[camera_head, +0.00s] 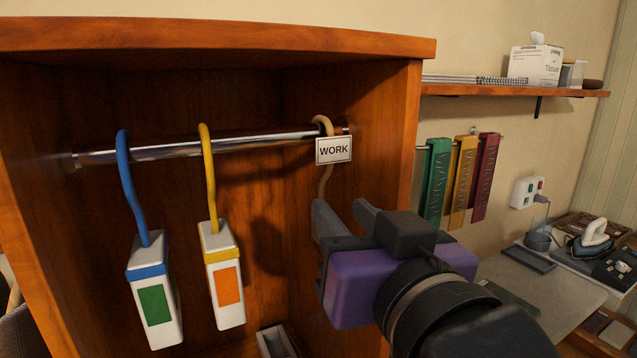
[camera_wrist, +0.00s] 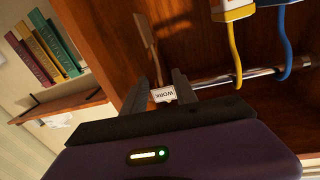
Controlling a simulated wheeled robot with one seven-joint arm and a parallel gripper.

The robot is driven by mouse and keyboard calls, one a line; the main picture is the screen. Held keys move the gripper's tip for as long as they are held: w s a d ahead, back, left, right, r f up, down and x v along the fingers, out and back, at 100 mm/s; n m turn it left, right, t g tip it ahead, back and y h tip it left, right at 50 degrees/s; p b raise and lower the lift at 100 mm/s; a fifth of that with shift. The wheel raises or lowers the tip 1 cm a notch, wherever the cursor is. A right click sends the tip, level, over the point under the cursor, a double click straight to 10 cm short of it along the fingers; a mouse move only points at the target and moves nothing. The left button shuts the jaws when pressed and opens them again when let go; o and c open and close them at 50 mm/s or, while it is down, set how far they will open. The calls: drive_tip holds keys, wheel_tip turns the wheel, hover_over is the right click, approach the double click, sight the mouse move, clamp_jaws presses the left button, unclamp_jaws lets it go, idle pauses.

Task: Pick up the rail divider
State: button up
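The rail divider appears to be the small white card marked WORK (camera_head: 334,150) at the right end of the metal rail. A tan hook (camera_head: 324,122) loops over the rail there and runs down behind the card; its lower part is hidden by my gripper. My gripper (camera_head: 340,208) is just below the card, fingers pointing up and apart, with nothing seen held. In the wrist view the card (camera_wrist: 163,95), upside down, appears between the open fingers (camera_wrist: 161,76), beyond them. I cannot tell whether card and hook are one piece.
A blue hanger (camera_head: 124,190) and a yellow hanger (camera_head: 206,180) with white blocks hang on the rail (camera_head: 265,141) to the left. The closet's side wall (camera_head: 392,130) stands close on the right. A wall shelf (camera_head: 500,91) lies beyond it.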

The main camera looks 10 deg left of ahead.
sight(324, 183)
drive_tip(key=shift+d+p+x, duration=0.15)
drive_tip(key=shift+p+x, duration=0.35)
drive_tip(key=shift+x, duration=1.45)
drive_tip(key=shift+d+p+x, duration=0.15)
drive_tip(key=shift+p+x, duration=0.3)
drive_tip(key=shift+x, duration=1.5)
drive_tip(key=shift+w+r, duration=0.1)
drive_tip(key=shift+r, duration=0.05)
clamp_jaws()
